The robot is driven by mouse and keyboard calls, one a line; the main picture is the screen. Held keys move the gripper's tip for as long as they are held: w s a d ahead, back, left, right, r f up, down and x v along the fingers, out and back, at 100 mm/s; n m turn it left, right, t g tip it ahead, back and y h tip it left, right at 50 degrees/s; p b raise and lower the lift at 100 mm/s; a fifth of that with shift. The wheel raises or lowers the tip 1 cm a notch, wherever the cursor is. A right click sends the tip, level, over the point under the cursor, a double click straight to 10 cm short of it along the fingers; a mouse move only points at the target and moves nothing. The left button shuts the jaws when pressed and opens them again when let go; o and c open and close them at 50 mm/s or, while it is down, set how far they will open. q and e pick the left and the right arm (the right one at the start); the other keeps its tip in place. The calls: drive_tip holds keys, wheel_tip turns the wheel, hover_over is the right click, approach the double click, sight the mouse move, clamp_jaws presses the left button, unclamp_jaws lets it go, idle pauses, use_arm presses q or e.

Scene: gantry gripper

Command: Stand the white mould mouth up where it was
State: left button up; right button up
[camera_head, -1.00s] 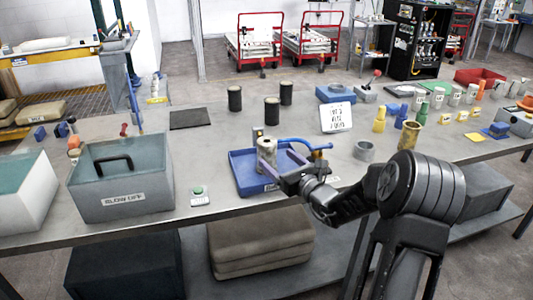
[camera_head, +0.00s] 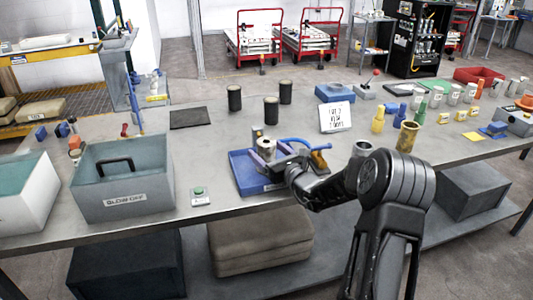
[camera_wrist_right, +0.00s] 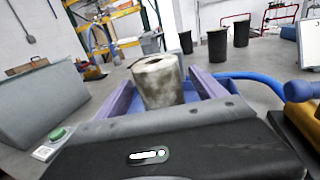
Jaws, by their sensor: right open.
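The white mould (camera_head: 266,150), a dirty whitish cylinder, stands upright in the blue tray (camera_head: 240,172). Its top shows a darker round patch in the head view; I cannot tell for sure if that is the mouth. In the right wrist view the mould (camera_wrist_right: 158,82) stands between the two purple fingers of my right gripper (camera_wrist_right: 160,88). The fingers are open, one on each side, with a gap showing at the right. The right gripper also shows at the tray in the head view (camera_head: 271,156). My left gripper is not in view.
A blue-handled tool with a yellow part (camera_head: 318,160) lies right of the gripper. The grey BLOW OFF box (camera_head: 125,190) and a green button (camera_head: 199,192) are to the left. Black cups (camera_head: 271,110) and a white sign (camera_head: 336,117) stand behind.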

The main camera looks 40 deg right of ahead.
drive_tip(key=shift+c, duration=0.6)
drive_tip(key=c, duration=1.5)
wheel_tip(320, 180, up, 10)
drive_tip(key=shift+r+b, duration=0.1)
drive_tip(key=shift+b, duration=0.45)
